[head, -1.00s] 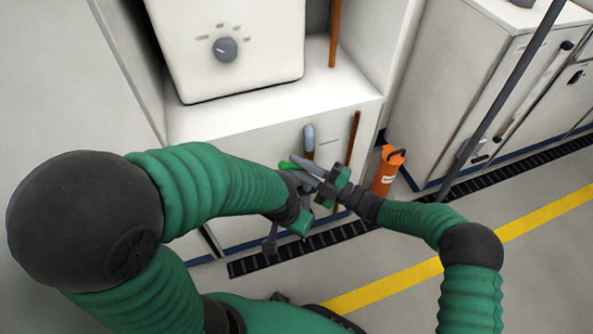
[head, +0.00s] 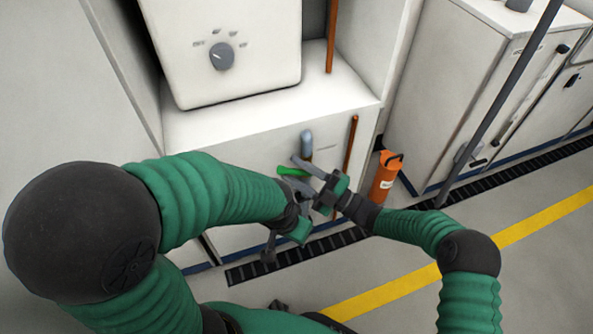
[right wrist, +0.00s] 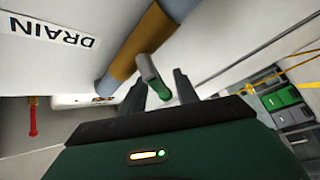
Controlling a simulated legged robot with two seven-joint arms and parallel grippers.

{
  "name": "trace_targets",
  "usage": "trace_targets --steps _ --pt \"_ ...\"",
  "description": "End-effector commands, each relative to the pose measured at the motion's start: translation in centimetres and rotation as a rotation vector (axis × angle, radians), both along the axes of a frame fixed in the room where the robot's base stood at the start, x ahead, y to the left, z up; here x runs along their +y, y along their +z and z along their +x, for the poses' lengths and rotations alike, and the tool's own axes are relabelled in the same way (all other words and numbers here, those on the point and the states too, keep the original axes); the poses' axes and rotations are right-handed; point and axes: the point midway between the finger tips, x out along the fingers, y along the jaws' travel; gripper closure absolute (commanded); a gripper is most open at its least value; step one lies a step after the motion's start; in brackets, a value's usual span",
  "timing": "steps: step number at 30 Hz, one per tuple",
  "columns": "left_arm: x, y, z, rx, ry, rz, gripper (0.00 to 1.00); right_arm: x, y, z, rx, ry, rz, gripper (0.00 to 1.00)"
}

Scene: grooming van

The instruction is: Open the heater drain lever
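The heater drain lever (head: 291,171) has a green grip and sits low on the white cabinet front, below a grey pipe end. In the right wrist view the lever (right wrist: 153,77) sticks out from a brass valve body (right wrist: 140,42), next to a DRAIN label (right wrist: 52,31). My right gripper (head: 304,174) is open at the lever. In its wrist view the lever's end lies between the two separated fingers; contact cannot be told. My left gripper (head: 290,226) is below and close to it, its fingers partly hidden.
The white heater with a dial (head: 221,56) stands on the ledge above. A copper pipe (head: 350,146) and an orange cylinder (head: 385,178) are right of the lever. A black floor grate (head: 300,258) runs along the cabinet base. Open floor lies at right.

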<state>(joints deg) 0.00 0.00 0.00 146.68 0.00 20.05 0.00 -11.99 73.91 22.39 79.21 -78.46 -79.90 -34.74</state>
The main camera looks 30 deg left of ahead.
Motion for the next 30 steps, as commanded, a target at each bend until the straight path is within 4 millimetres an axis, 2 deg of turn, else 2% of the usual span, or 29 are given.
trace_targets --steps 5,8,11,22,27,30 --pt "0.0 0.1 0.0 0.000 0.000 0.000 0.64 -0.1 0.1 0.1 -0.001 -0.002 0.002 0.63" --pt "0.0 0.5 0.0 0.000 0.000 0.000 0.64 -0.8 0.0 0.1 -0.001 -0.002 0.000 0.63" --pt "0.0 1.3 0.0 0.000 0.000 0.000 0.64 -2.6 -0.3 0.3 0.001 -0.003 0.000 0.63" --pt "0.0 3.9 0.0 0.000 0.000 0.000 0.64 -12.6 -3.7 0.8 0.001 -0.004 -0.001 0.63" --pt "0.0 4.3 0.0 0.000 0.000 0.000 0.64 -15.4 -4.8 0.9 0.001 -0.002 0.000 0.63" --pt "0.0 4.3 0.0 0.000 0.000 0.000 0.64 -16.0 -5.0 0.9 0.000 0.000 0.000 0.63"
